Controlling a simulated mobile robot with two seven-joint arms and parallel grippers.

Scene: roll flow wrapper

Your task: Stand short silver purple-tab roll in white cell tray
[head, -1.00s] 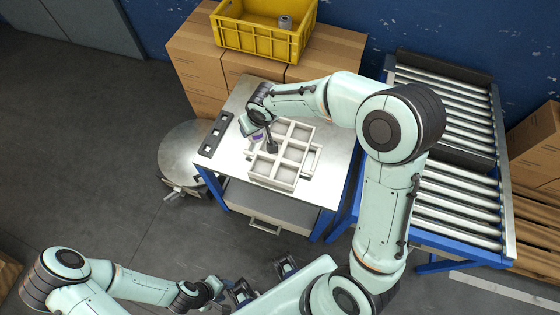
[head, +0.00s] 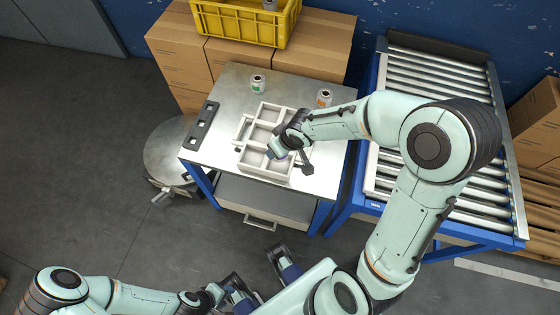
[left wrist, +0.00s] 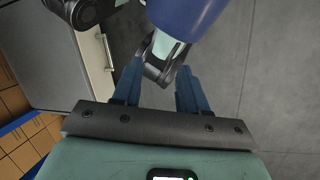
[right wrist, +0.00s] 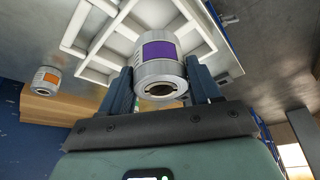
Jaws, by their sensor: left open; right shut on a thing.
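The short silver roll with a purple tab (right wrist: 161,66) is held between the fingers of my right gripper (right wrist: 161,88). In the head view my right gripper (head: 277,153) is over the right part of the white cell tray (head: 241,157) and hides the roll there. The tray also shows behind the roll in the right wrist view (right wrist: 102,53). I cannot tell whether the roll touches the tray. My left gripper (head: 256,264) is open and empty in front of the table; its fingers also show in the left wrist view (left wrist: 158,88).
A green-label roll (head: 258,85) and an orange-label roll (head: 324,98) stand on the metal table (head: 222,104) behind the tray. A dark slotted rack (head: 203,127) lies at its left edge. A yellow crate (head: 240,26) is behind, a roller conveyor (head: 440,90) right.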

